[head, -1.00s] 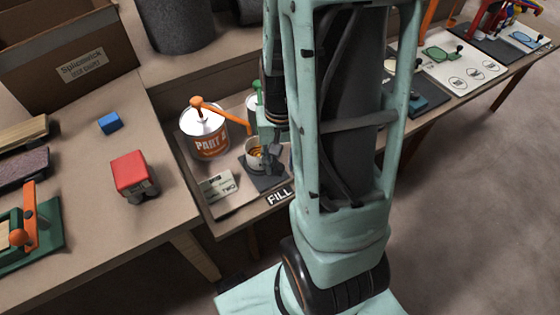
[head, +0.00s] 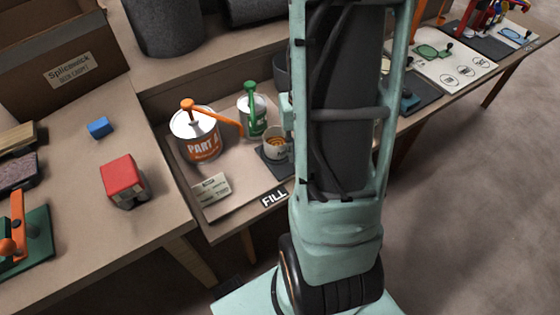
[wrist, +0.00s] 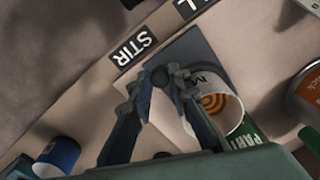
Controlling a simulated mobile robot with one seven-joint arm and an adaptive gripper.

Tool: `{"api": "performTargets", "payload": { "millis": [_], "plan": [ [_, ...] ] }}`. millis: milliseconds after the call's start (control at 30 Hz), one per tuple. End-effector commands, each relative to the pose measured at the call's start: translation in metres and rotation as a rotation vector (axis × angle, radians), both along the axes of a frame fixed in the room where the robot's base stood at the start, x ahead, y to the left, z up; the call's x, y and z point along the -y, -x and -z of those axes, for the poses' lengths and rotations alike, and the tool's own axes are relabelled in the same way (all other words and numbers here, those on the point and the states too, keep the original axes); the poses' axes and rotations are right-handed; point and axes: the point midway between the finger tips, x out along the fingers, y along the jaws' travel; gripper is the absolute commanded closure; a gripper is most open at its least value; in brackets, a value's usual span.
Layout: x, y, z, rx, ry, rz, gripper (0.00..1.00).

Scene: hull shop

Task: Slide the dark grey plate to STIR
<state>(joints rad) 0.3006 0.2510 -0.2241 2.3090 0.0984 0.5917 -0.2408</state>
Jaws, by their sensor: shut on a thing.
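The dark grey plate (wrist: 197,48) lies flat on the bench in the wrist view. A white cup (wrist: 232,112) with orange rings inside stands on it. My gripper (wrist: 160,78) is shut on the dark round knob at the plate's edge. The STIR label (wrist: 133,48) is beside the plate, near the knob. In the head view the plate (head: 272,168) and the cup (head: 274,146) show just left of my arm, which hides the STIR label and most of my gripper.
The FILL label (head: 274,196) is on the bench's front edge. The PART A can (head: 200,148) with an orange pump and a can with a green pump (head: 252,125) stand behind and left of the plate. A blue cup (wrist: 57,155) is at lower left in the wrist view.

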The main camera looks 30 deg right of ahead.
Motion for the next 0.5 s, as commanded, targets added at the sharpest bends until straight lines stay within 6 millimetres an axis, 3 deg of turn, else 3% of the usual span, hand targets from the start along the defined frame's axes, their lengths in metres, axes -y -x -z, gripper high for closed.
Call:
{"api": "performTargets", "payload": {
  "millis": [33,200,500],
  "plan": [
    [0.015,-0.002,0.001,0.004,0.004,0.007,1.00],
    [0.043,-0.002,0.001,0.004,0.003,0.004,1.00],
    [0.052,-0.002,-0.001,0.005,0.006,-0.001,1.00]
  ]
}}
